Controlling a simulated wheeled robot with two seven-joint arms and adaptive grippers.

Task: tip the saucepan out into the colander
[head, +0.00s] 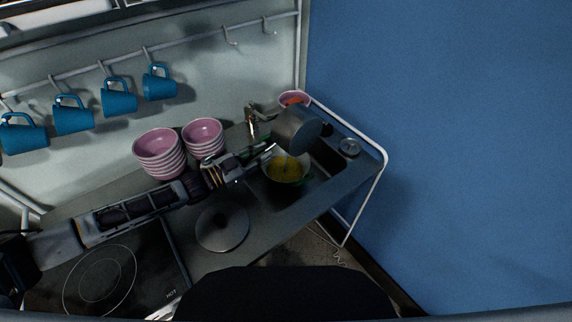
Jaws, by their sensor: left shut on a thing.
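My left gripper (236,170) comes in from the left and is shut on the saucepan's handle. The grey saucepan (297,128) is tilted on its side above the colander and covers part of its far rim. The colander (290,183) sits at the sink, with yellow food (284,167) inside it. Whether anything remains in the saucepan cannot be seen. My right gripper is not in view.
A lid (222,229) lies on the counter before the colander. Two stacks of pink bowls (160,152) (203,136) stand behind my left arm. A tap (252,122) and a small pink bowl (294,98) are behind the saucepan. Blue mugs (119,98) hang from a rail.

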